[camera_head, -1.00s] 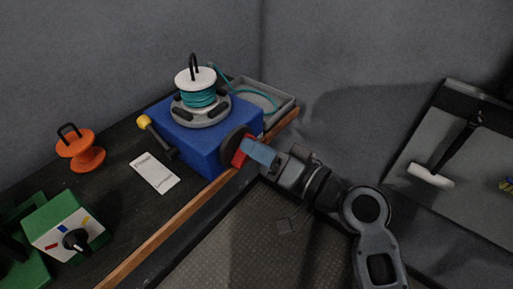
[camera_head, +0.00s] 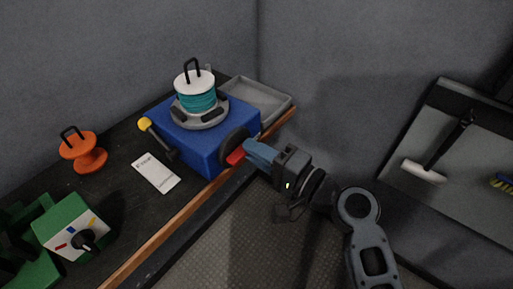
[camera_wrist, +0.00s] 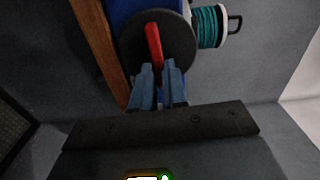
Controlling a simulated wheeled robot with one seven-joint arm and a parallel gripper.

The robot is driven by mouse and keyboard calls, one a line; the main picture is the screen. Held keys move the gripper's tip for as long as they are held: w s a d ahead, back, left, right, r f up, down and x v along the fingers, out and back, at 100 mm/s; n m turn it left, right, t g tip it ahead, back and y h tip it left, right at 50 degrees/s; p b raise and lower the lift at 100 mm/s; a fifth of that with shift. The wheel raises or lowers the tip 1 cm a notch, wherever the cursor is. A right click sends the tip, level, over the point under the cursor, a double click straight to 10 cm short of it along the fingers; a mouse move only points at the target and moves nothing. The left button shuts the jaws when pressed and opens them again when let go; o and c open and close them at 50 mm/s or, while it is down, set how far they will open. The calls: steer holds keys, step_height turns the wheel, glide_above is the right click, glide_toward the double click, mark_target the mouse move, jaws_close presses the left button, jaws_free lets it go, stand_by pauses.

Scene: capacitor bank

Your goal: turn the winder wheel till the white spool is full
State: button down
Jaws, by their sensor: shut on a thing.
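The white spool (camera_head: 195,80) stands upright on top of the blue winder box (camera_head: 205,150), wound thick with teal line (camera_head: 197,97). The spool also shows sideways in the wrist view (camera_wrist: 210,27). The dark winder wheel (camera_head: 234,146) is on the box's front face and has a red handle (camera_head: 235,156). In the wrist view the red handle (camera_wrist: 153,45) lies across the wheel. My gripper (camera_head: 250,150) is shut on the red handle; its blue fingers reach the handle's near end in the wrist view (camera_wrist: 158,75).
A grey tray (camera_head: 262,97) behind the box looks empty. A yellow-knobbed lever (camera_head: 146,124) is at the box's left. A white card (camera_head: 155,172), an orange spool (camera_head: 84,152) and a green control box (camera_head: 72,225) lie further left. A wooden edge (camera_head: 160,235) borders the bench.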

steer(key=shift+f, duration=0.1)
stand_by(0.5)
steer(key=c, duration=1.2)
jaws_free()
steer(key=shift+o, duration=0.2)
steer(key=b+v, duration=0.1)
steer(key=v, duration=0.6)
steer(key=shift+s+d+b, duration=0.25)
steer(key=shift+d+b, duration=0.05)
steer(key=shift+d, duration=0.05)
